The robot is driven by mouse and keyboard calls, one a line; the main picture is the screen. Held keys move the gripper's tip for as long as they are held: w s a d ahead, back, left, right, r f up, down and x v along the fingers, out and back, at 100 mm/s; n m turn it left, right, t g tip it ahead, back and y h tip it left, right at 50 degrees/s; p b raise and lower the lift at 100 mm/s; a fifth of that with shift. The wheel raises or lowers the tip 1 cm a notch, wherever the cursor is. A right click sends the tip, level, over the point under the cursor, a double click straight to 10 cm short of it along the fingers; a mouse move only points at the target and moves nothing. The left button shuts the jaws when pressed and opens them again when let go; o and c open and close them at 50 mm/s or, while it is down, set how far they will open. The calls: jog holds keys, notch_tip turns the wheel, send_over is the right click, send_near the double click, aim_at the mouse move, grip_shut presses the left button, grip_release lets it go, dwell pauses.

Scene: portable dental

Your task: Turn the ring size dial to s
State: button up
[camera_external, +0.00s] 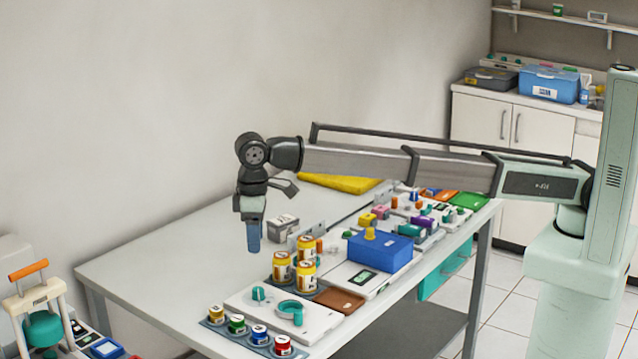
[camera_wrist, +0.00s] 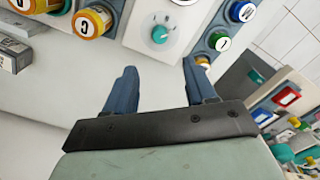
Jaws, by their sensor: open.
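A white panel (camera_external: 312,324) lies near the front of the table. It carries a small teal dial (camera_external: 258,293) and a teal ring-shaped part (camera_external: 291,308). In the wrist view the dial (camera_wrist: 160,34) sits at the top centre, with small marks around it too blurred to read. My gripper (camera_external: 254,249) hangs pointing down, above the table and apart from the dial, behind it and a little to the left. In the wrist view my gripper (camera_wrist: 158,66) has its blue fingers spread with nothing between them; the dial lies beyond the fingertips.
Yellow-white jars (camera_external: 306,276) stand right of the dial. A row of coloured-capped jars (camera_external: 237,325) lines the panel's front left side. A grey box (camera_external: 283,228) sits behind my gripper. A blue box (camera_external: 380,251) is farther right. The table's left part (camera_external: 165,262) is clear.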

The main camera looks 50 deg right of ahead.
aim_at(258, 289)
jog(key=shift+r, duration=0.25)
jog(key=shift+m, duration=0.6)
notch_tip(258, 289, down, 14)
jog(key=shift+r, duration=0.25)
dwell(0.4)
